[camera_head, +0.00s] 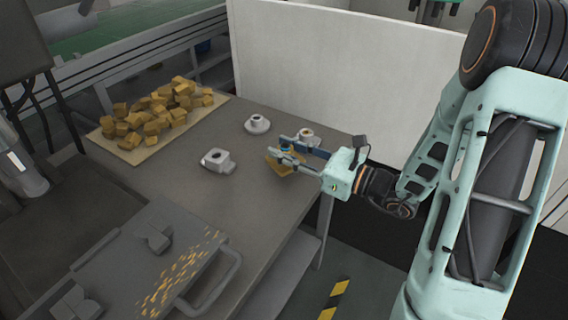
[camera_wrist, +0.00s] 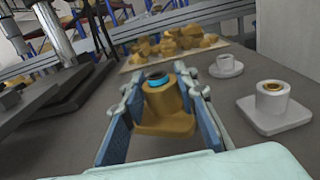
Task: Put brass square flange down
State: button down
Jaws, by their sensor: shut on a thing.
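The brass square flange (camera_wrist: 165,112) has a square base, a raised round neck and a blue ring inside its bore. My gripper (camera_wrist: 160,88) is shut on it, with a blue-lined finger on each side of the flange. In the head view my gripper (camera_head: 285,152) reaches in from the right, and the brass flange (camera_head: 281,165) shows at its fingertips over the right part of the grey table (camera_head: 160,175). The fingers partly cover it there. The flange looks upright. I cannot tell whether its base touches the table.
A grey square flange (camera_head: 217,160) stands left of my gripper. A round grey flange (camera_head: 257,124) stands behind, and another light flange (camera_head: 306,136) is close beside my fingers. Several brass blocks (camera_head: 160,112) lie on a board at the back left. A white partition (camera_head: 340,70) borders the table.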

jog(key=shift+w+a+f, duration=0.15)
jog(key=shift+w+f, duration=0.6)
jog(key=shift+f, duration=0.15)
jog(key=shift+w+f+b, duration=0.1)
jog(key=shift+f+b, duration=0.45)
jog(key=shift+f, duration=0.95)
jog(key=shift+f, duration=0.15)
jog(key=c, duration=2)
grip_release()
jog(key=shift+f, duration=0.15)
jog(key=o, duration=0.5)
